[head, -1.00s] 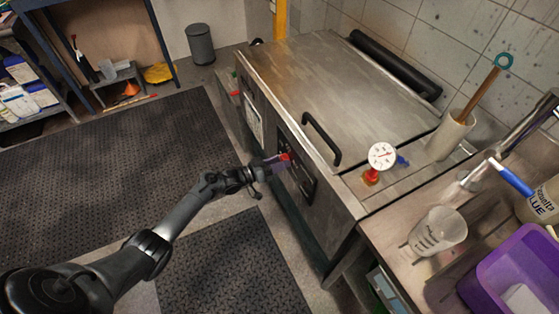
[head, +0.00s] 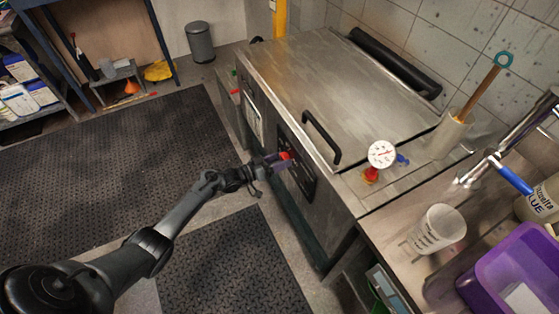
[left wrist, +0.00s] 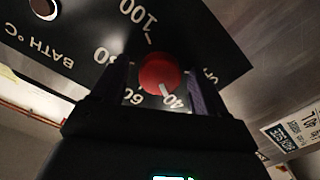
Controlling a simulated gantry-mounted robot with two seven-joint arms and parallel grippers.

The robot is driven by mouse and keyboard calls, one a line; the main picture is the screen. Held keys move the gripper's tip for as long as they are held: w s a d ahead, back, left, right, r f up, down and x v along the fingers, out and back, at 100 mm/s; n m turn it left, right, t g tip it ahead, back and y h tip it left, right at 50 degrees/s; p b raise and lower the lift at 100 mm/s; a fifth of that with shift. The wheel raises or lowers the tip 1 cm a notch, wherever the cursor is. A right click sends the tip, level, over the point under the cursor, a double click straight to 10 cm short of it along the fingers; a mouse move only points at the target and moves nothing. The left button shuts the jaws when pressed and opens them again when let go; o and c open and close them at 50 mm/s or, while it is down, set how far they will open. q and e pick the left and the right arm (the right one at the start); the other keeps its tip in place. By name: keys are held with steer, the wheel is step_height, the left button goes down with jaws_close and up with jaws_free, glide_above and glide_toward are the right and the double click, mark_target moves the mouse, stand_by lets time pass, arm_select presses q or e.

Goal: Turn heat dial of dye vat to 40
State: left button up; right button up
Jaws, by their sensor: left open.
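The dye vat (head: 345,90) is a large steel tank with a closed lid. Its heat dial (head: 285,156) is a red knob on a black front panel. In the left wrist view the red dial (left wrist: 160,72) has a white pointer mark aimed at, or very close to, the printed 40. The scale appears upside down there, with 60, 80 and 100 further round. My left gripper (head: 275,163) is at the panel. In the left wrist view its two fingers (left wrist: 161,88) stand apart on either side of the dial; contact is unclear. My right gripper is not in view.
A black lid handle (head: 321,139) sits above the panel. A white gauge (head: 382,154) stands on the vat's right. A measuring beaker (head: 437,229) and purple tub (head: 515,265) are on the right counter. The floor mat (head: 110,165) before the vat is clear.

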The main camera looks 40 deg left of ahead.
arm_select(q)
steer(key=p+v, duration=0.2)
steer(key=v, duration=0.8)
steer(key=shift+s+a, duration=0.2)
steer(key=shift+s, duration=0.15)
